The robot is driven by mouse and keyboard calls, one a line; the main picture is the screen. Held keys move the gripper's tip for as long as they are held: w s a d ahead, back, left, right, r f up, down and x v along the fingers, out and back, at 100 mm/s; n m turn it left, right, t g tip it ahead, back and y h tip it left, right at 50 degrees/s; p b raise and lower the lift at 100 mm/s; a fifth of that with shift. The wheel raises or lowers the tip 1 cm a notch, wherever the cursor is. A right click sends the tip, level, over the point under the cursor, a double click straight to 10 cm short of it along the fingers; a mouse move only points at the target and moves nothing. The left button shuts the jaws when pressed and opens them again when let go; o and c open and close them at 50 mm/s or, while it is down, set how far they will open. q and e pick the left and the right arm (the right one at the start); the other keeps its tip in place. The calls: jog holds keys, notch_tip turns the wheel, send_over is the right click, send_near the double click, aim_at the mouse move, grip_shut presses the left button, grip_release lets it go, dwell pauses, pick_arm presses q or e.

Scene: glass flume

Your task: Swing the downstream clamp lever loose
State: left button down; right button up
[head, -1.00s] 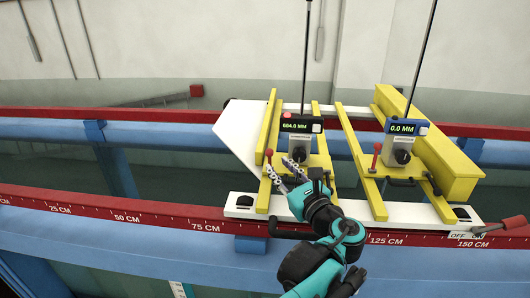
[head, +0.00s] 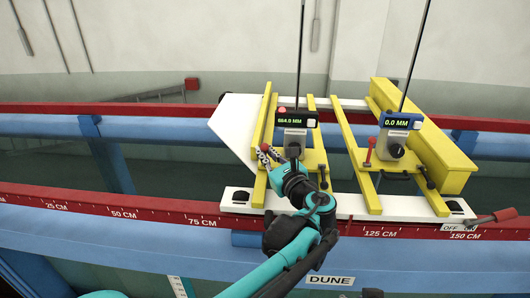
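Two small levers with red knobs stand on the yellow carriage frames. The left lever (head: 265,148) is beside the left gauge (head: 297,119). The right lever (head: 369,154) is beside the right gauge (head: 400,122) and has nothing touching it. No label shows which one is downstream. My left gripper (head: 267,156) reaches up from below, its fingertips at the left lever just under the red knob. The fingers partly hide the lever's stem, and I cannot tell whether they grip it. My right gripper is out of view.
The yellow frames and white plates (head: 350,206) span the red rails (head: 110,206) of the flume. Two tall thin rods rise behind the gauges. A red-handled lever (head: 496,216) is at the right by an OFF label. The rail at left is clear.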

pick_arm(q)
jog(key=shift+s+f+n+t+y+b, duration=0.45)
jog(key=shift+t+b, duration=0.35)
jog(key=shift+b, duration=1.1)
jog(key=shift+s+r+n+y+b, duration=0.1)
jog(key=shift+s+n+y+b, duration=0.05)
jog(key=shift+n+y+b, duration=0.25)
jog(key=shift+r, duration=0.1)
jog(key=c, duration=1.6)
grip_release()
jog(key=shift+s+r, duration=0.1)
jog(key=shift+s, duration=0.1)
jog(key=shift+d, duration=0.1)
jog(key=shift+s+d+f+t+h, duration=0.2)
jog(key=shift+s+t+h, duration=0.05)
jog(key=shift+t, duration=0.05)
jog(key=r+v, duration=0.1)
jog(key=v, duration=0.8)
jog(key=r+v, duration=0.1)
jog(key=v, duration=0.4)
jog(key=shift+s+d+r, duration=0.15)
jog(key=shift+s+r, duration=0.1)
jog(key=shift+r, duration=0.1)
